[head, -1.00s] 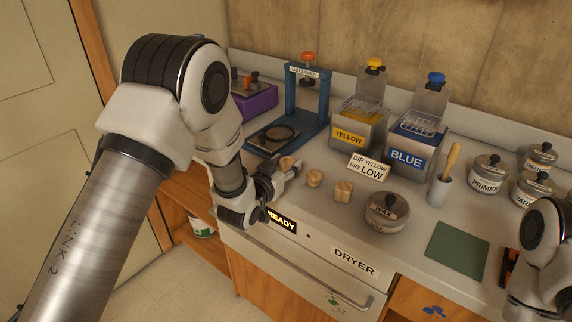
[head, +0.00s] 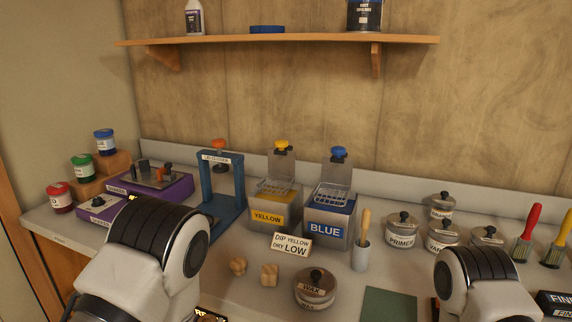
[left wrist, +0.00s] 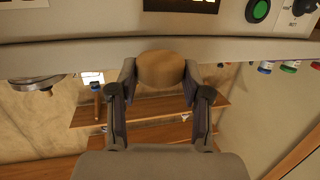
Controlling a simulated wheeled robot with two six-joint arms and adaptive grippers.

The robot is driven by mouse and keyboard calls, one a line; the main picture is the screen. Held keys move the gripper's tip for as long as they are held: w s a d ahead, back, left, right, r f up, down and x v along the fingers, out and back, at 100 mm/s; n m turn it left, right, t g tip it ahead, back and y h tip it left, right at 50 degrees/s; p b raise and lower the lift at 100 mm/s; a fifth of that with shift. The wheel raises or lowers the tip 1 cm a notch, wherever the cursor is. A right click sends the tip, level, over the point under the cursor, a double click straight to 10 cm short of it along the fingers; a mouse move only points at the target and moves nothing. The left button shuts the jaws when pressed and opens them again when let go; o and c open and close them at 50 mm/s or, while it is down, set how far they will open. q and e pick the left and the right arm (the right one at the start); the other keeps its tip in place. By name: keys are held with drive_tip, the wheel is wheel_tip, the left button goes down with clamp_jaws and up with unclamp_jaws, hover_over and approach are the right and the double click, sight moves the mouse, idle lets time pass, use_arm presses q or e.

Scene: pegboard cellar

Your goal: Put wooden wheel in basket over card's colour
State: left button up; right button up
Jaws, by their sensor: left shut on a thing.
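My left gripper (left wrist: 160,80) is shut on a brown, rounded wooden wheel (left wrist: 161,69), seen in the left wrist view between its fingertips. A white card (head: 292,245) reads "DIP YELLOW DRY LOW". Behind it stand a yellow-labelled tank (head: 267,217) with a wire basket (head: 272,188) at its top, and a blue-labelled tank (head: 325,230) with a wire basket (head: 331,200). Both lids are raised. My right gripper is not in view.
Two small wooden pieces, a knobbed one (head: 238,266) and a block (head: 269,275), sit on the bench before the card. A wax pot (head: 315,290) and brush cup (head: 361,255) stand to the right. A blue press frame (head: 228,203) stands left of the yellow tank.

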sight(210, 319)
use_arm(q)
drive_tip(key=shift+a+f+n+y+p, duration=0.4)
drive_tip(key=shift+a+f+y+p, duration=0.1)
drive_tip(key=shift+a+f+p, duration=0.15)
drive_tip(key=shift+w+a+r+y+b, duration=0.3)
drive_tip(key=shift+w+r, duration=0.1)
drive_tip(key=shift+w, duration=0.1)
drive_tip(key=shift+r, duration=0.15)
drive_tip(key=shift+s+d+f, duration=0.1)
drive_tip(key=shift+s+f, duration=0.05)
drive_tip(key=shift+f, duration=0.1)
drive_tip(key=shift+s+d+f+h+b, duration=0.45)
drive_tip(key=shift+d+h+b, duration=0.1)
drive_tip(key=shift+d+h, duration=0.05)
drive_tip(key=shift+m+h, duration=0.7)
drive_tip(key=r, duration=0.3)
drive_tip(key=w+d+r+b, duration=0.1)
drive_tip(key=r, duration=0.3)
drive_tip(key=w+r+b, duration=0.1)
drive_tip(key=r, duration=0.2)
drive_tip(key=shift+d+r, duration=0.15)
drive_tip(key=shift+w, duration=0.1)
